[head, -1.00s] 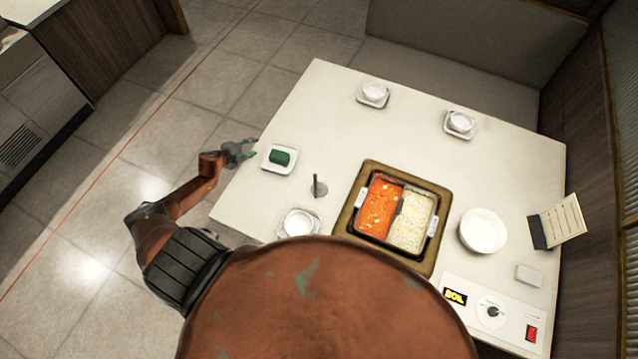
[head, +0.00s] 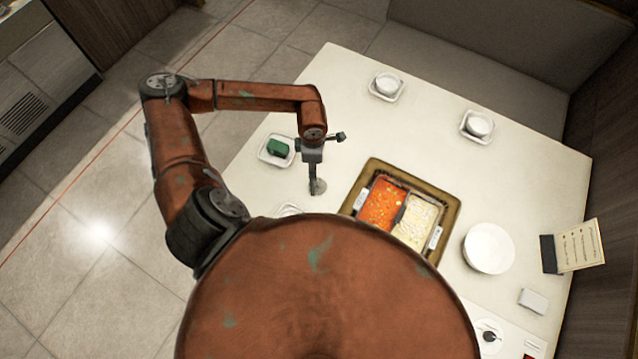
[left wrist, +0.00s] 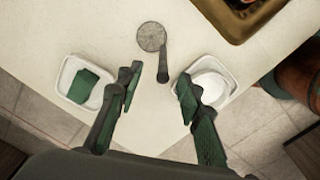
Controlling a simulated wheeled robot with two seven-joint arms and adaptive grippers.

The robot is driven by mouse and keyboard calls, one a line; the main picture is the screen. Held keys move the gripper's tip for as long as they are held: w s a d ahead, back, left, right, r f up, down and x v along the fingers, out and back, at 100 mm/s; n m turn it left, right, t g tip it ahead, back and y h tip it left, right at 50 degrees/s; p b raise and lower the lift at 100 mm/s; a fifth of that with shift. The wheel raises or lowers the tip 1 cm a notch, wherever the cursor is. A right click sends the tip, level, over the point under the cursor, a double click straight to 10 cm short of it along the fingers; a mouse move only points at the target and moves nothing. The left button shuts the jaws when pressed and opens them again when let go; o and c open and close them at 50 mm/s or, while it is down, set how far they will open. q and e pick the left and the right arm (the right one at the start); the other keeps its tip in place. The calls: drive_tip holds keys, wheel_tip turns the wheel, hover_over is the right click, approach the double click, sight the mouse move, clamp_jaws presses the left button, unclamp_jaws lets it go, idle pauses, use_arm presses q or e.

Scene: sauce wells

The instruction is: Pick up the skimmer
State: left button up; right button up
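The skimmer lies on the white table, with its round grey head (left wrist: 151,36) and a short dark upright handle (left wrist: 163,62) showing in the left wrist view. In the head view its head (head: 318,187) shows just below my left gripper (head: 314,172), which hides most of the handle. In the left wrist view my left gripper (left wrist: 158,90) is open, its two green-padded fingers apart. The skimmer's handle stands beyond the fingertips, in line with the gap between them. Nothing is between the fingers. My right gripper is in neither view.
A dish with a green block (head: 279,148) stands left of the skimmer. A plate with a white bowl (left wrist: 209,86) is on its other side. The two-part pot (head: 398,212) sits in a brown frame to the right. The table's far middle is clear.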

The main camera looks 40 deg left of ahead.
use_arm(q)
drive_tip(key=f, duration=0.1)
drive_tip(key=s+f+p, duration=0.1)
drive_tip(key=f, duration=0.1)
drive_tip(key=shift+a, duration=0.2)
wheel_tip(320, 180, down, 3)
drive_tip(key=shift+w+r+p, duration=0.1)
drive_tip(key=shift+p, duration=0.35)
drive_tip(key=shift+c, duration=1)
drive_tip(key=c, duration=0.3)
clamp_jaws()
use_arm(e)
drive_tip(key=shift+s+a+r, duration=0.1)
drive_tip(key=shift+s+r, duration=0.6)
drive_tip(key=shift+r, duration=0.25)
